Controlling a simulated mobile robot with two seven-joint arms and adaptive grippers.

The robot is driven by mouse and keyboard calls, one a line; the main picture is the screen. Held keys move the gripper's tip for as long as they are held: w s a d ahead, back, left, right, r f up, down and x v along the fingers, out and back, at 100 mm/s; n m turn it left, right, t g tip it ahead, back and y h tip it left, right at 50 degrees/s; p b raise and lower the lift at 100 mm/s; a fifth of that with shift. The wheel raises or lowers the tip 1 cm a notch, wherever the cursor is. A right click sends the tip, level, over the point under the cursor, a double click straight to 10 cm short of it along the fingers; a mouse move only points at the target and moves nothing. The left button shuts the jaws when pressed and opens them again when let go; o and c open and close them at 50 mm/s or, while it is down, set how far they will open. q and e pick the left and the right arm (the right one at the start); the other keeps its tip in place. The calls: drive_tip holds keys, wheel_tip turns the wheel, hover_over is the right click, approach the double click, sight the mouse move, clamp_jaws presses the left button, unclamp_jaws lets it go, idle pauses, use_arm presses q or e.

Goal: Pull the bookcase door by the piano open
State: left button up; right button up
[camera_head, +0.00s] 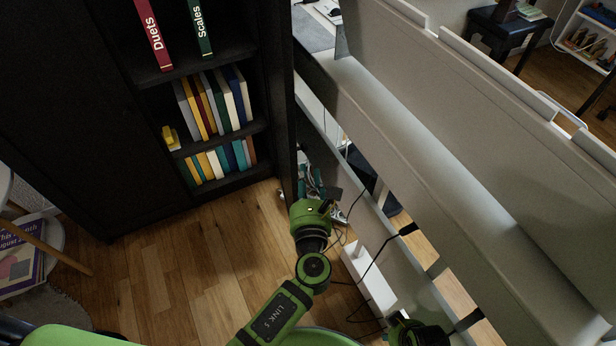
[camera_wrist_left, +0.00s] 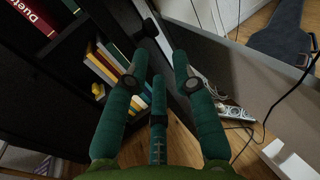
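The black bookcase door by the piano (camera_head: 279,90) stands swung out from the bookcase (camera_head: 75,120), seen nearly edge-on in the head view, with the shelves behind it exposed. In the left wrist view the door (camera_wrist_left: 172,30) runs past the fingertips, and a small dark knob-like part (camera_wrist_left: 146,27) shows near it. My left gripper (camera_head: 322,197) is at the lower end of the door, on its piano side. In the left wrist view its green fingers (camera_wrist_left: 160,62) are spread apart with nothing clearly held. Whether they touch the door I cannot tell. My right gripper's fingers are not visible.
The grey-white piano (camera_head: 430,150) stands close on the right, leaving a narrow gap. Cables and a white box (camera_head: 368,275) lie below it. A stool (camera_head: 45,240) stands at left. Wooden floor before the bookcase is clear.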

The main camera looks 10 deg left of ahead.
use_arm(q)
drive_tip(key=s+d, duration=0.2)
drive_tip(key=s, duration=0.9)
drive_tip(key=shift+s+r, duration=0.25)
drive_tip(key=shift+s, duration=0.15)
